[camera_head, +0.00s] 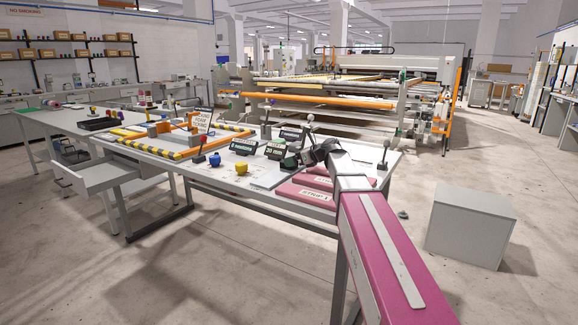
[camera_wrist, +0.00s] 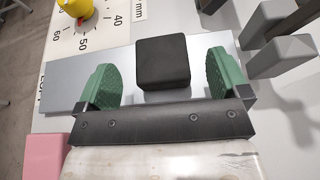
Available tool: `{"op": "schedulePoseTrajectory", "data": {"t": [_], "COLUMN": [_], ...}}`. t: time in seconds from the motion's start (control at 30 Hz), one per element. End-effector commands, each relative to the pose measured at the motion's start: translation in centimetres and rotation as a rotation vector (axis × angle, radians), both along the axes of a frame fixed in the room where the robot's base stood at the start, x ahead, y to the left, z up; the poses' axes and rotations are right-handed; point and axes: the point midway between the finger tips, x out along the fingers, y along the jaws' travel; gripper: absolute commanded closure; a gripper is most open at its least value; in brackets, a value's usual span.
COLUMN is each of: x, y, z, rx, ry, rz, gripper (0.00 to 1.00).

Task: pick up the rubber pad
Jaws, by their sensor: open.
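The rubber pad looks to be the small black block with rounded edges (camera_wrist: 163,61) in the wrist view. It lies on a grey metal plate (camera_wrist: 65,88) on the table. My gripper (camera_wrist: 163,75) is open, with one green finger to the left of the block and one to the right. Gaps show between the block and both fingers, and nothing is held. In the head view my gripper (camera_head: 305,157) is over the front right part of the white table (camera_head: 262,185); the arm and gripper hide the pad there.
Dark label blocks (camera_head: 243,146) stand behind. Grey block-shaped parts (camera_wrist: 280,55) are close to the right finger. A grey box (camera_head: 470,225) stands on the floor.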

Motion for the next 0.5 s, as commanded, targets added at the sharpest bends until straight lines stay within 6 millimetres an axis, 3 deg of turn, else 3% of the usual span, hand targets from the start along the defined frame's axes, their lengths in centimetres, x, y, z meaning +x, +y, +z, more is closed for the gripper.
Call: {"op": "schedulePoseTrajectory", "data": {"t": [0.3, 0.5], "x": [2.1, 2.1], "y": [3.1, 3.2], "z": [-1.7, -1.8], "rx": [0.0, 0.0], "ry": [0.0, 0.0], "rz": [0.0, -0.001], "gripper": [0.06, 0.06]}}
